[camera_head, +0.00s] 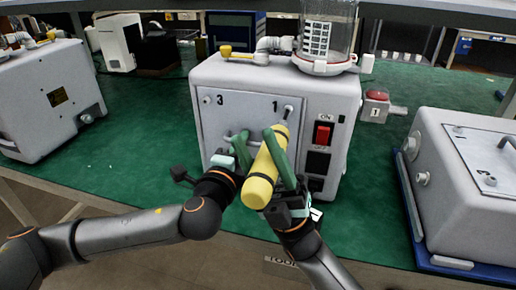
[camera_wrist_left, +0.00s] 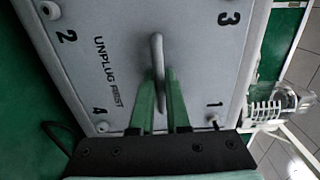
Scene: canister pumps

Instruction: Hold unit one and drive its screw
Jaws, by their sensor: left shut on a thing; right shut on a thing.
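Unit one is the grey canister pump (camera_head: 345,100) in the middle of the green bench, with a clear canister on top. Its front panel (camera_head: 225,108) carries corner numbers, and it also fills the left wrist view (camera_wrist_left: 125,60). My left gripper (camera_head: 240,148) is shut on the panel's metal handle (camera_wrist_left: 157,50). My right gripper (camera_head: 279,152) is shut on a yellow screwdriver (camera_head: 258,190), tilted up toward the panel corner marked 1. The screwdriver's tip is near the screw there (camera_head: 288,109); I cannot tell whether they touch. My fingers and the screwdriver hide the panel's lower part.
Another grey unit (camera_head: 470,180) sits on a blue tray at the right, and one more (camera_head: 45,100) stands at the left. Green bench (camera_head: 140,130) is clear between the left and middle units.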

